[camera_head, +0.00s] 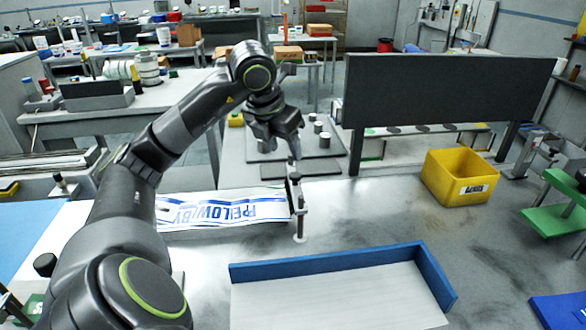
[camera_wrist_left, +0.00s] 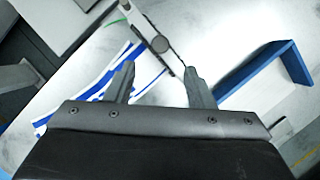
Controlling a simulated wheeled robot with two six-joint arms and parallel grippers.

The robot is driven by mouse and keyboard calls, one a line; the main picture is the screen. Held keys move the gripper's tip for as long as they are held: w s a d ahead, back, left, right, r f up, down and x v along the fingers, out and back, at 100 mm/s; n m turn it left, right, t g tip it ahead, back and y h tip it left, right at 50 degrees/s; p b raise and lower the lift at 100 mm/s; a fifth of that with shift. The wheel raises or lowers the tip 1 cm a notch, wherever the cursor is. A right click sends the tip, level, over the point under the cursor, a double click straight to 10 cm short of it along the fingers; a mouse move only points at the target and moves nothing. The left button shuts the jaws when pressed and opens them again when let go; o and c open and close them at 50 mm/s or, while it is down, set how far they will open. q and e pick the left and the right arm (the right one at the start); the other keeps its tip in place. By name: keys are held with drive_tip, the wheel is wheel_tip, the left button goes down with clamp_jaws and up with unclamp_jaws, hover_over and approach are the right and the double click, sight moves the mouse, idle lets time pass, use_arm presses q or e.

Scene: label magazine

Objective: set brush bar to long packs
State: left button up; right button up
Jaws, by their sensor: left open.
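A strip of white labels with blue print (camera_head: 225,208) lies on the grey bench; it also shows in the left wrist view (camera_wrist_left: 95,88). At its right end stands a narrow bar with a round knob and an upright post (camera_head: 299,222), which looks like the brush bar. In the left wrist view the dark round knob (camera_wrist_left: 160,44) sits on the thin bar, just beyond my fingertips. My left gripper (camera_head: 292,155) is open above the bar, its fingers (camera_wrist_left: 159,68) either side of the knob's line and apparently empty. Pack-length markings cannot be made out. My right gripper is out of view.
A blue-edged white tray (camera_head: 330,265) lies in front of the bar. A yellow bin (camera_head: 459,178) stands to the right, near a dark upright panel (camera_head: 440,90). Green stepped parts (camera_head: 556,215) are at the far right. Bare bench lies between the tray and bin.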

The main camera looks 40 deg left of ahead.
sight(295, 174)
use_arm(q)
drive_tip(key=p+x, duration=0.1)
drive_tip(key=x, duration=0.8)
drive_tip(key=shift+c, duration=0.4)
clamp_jaws()
